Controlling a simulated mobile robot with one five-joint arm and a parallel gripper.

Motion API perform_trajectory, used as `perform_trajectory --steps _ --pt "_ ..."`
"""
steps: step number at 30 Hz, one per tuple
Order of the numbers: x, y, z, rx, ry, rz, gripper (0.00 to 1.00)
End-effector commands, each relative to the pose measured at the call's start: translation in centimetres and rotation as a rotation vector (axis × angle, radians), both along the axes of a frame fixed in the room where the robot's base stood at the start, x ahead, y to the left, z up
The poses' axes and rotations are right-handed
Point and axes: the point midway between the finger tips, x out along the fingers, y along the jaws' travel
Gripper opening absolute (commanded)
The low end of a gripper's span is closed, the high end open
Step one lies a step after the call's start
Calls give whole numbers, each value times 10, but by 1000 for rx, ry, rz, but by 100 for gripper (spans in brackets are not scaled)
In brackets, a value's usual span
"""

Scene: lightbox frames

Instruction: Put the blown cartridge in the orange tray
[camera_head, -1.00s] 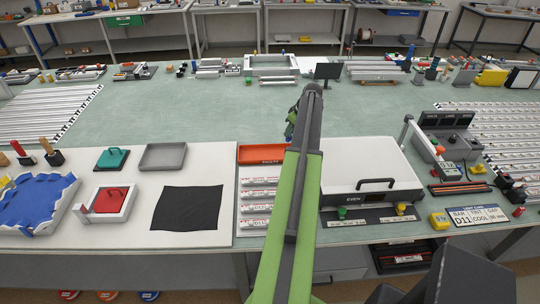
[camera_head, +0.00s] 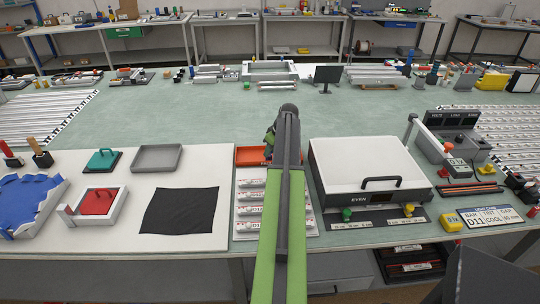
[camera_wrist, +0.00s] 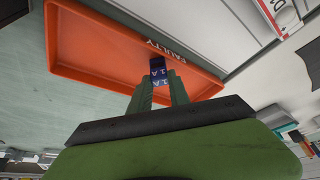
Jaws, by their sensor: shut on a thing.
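In the head view my gripper (camera_head: 270,143) is near the tray, and the cartridge is hidden.
Several labelled white boxes (camera_head: 248,209) stand in a column in front of the tray. A white-lidded case (camera_head: 365,160) stands just right of my arm. A grey tray (camera_head: 157,158) and a black cloth (camera_head: 181,210) lie to the left. The green bench behind is mostly clear.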

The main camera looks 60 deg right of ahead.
Motion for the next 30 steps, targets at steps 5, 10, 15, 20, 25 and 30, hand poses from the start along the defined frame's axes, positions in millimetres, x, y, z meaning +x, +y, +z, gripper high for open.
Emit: perform_trajectory --steps 5,10,15,20,25,30 --pt "0 0 0 0 0 1 0" --pt "0 0 -1 0 0 1 36" --pt "1 1 -1 1 0 1 44" --pt "1 1 -1 1 0 1 44" --pt "0 1 7 1 0 1 44" --pt "-9 3 33 0 0 1 44"
